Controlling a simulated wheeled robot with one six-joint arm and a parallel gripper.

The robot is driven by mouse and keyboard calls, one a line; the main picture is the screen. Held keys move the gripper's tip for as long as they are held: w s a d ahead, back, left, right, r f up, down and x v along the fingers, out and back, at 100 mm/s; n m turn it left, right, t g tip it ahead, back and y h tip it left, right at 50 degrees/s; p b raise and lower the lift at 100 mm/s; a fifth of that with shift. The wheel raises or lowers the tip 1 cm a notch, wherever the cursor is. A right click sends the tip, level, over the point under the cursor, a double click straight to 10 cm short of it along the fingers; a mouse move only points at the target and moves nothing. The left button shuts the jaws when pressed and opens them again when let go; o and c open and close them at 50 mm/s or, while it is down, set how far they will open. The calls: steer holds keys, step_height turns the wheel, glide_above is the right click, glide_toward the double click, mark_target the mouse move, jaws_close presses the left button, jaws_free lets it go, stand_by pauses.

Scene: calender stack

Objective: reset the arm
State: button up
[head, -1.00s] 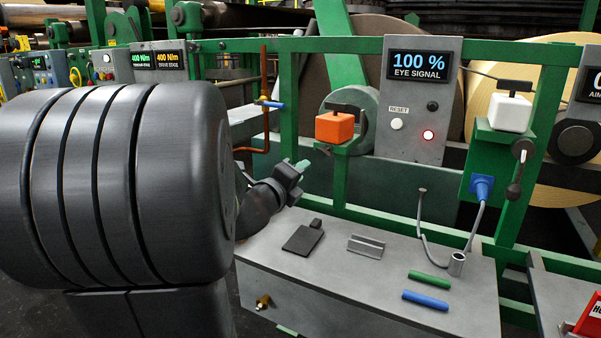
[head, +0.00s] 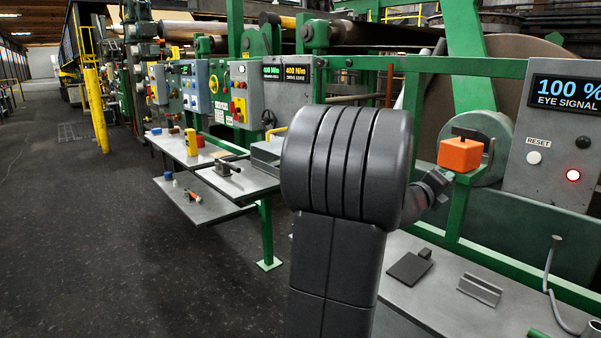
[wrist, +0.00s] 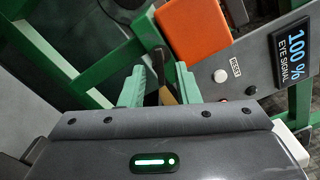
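My gripper (wrist: 163,86) shows in the wrist view as two green fingers standing apart, with background visible between them and no object held. In the head view my arm's thick dark link covers the middle, and only a small dark part of the wrist shows beside it; the fingertips are hard to make out there. An orange block (head: 460,155) sits on a green bracket just beyond the wrist. The orange block also shows in the wrist view (wrist: 192,30), beyond the fingers.
A grey panel (head: 545,150) reads "100 % EYE SIGNAL", with a lit red button. Below is a grey bench (head: 440,300) holding a dark plate (head: 409,268) and a metal bracket (head: 479,289). Shelves with small items (head: 215,198) stand left. Dark floor (head: 90,240) is open at far left.

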steer(key=shift+w+d, duration=0.35)
steer(key=shift+d, duration=0.1)
steer(key=shift+s+a, duration=0.1)
steer(key=v, duration=1.3)
steer(key=w+d+n+p, duration=0.8)
steer(key=d+n+p, duration=0.1)
steer(key=p, duration=0.3)
steer(key=shift+w+d+r, duration=0.3)
steer(key=shift+d, duration=0.25)
steer(key=shift+f+n+p, duration=0.15)
steer(key=shift+n+p, duration=0.15)
